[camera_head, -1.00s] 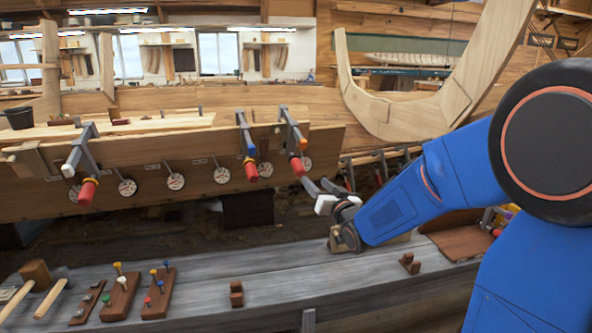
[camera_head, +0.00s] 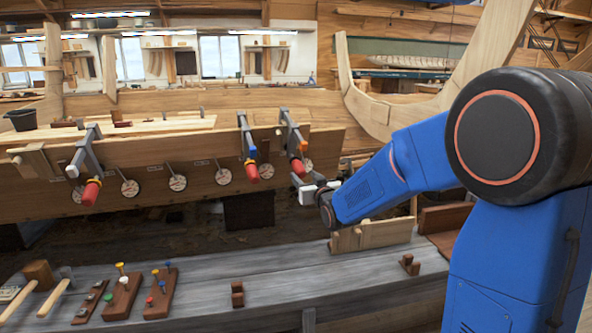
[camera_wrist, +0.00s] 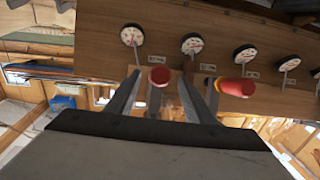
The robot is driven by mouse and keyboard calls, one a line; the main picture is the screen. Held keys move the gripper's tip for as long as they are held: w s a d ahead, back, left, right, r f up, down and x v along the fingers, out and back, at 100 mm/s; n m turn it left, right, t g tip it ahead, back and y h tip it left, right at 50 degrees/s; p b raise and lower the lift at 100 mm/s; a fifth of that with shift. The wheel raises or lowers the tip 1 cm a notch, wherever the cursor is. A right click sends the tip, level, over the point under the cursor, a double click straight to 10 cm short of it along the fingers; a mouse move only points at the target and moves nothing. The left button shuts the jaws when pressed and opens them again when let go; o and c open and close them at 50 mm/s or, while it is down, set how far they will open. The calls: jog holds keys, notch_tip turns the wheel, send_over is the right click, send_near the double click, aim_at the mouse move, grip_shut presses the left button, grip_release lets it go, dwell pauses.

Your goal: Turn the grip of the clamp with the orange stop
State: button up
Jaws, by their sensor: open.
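The clamp with the orange stop (camera_head: 303,146) is the right one of the pair near the right end of the plank. Its red grip (camera_head: 297,167) hangs at its lower end. My gripper (camera_head: 303,186) is open just below that grip in the head view. In the wrist view, a red grip (camera_wrist: 158,75) shows end-on between my open fingers (camera_wrist: 163,92), with space on both sides. I cannot tell how far in it reaches. The orange stop is not clear in the wrist view.
The neighbouring clamp with a blue stop (camera_head: 252,152) stands close to the left; a second red grip (camera_wrist: 235,87) shows beside my fingers. Another clamp (camera_head: 88,160) is far left. Round dials (camera_head: 222,176) line the plank. The bench (camera_head: 205,270) below holds blocks and pegs.

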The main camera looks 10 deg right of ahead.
aim_at(296, 168)
jog(key=w, duration=0.6)
jog(key=w+a, duration=0.1)
jog(key=w, duration=0.2)
jog(key=shift+a, duration=0.1)
jog(key=c, duration=1)
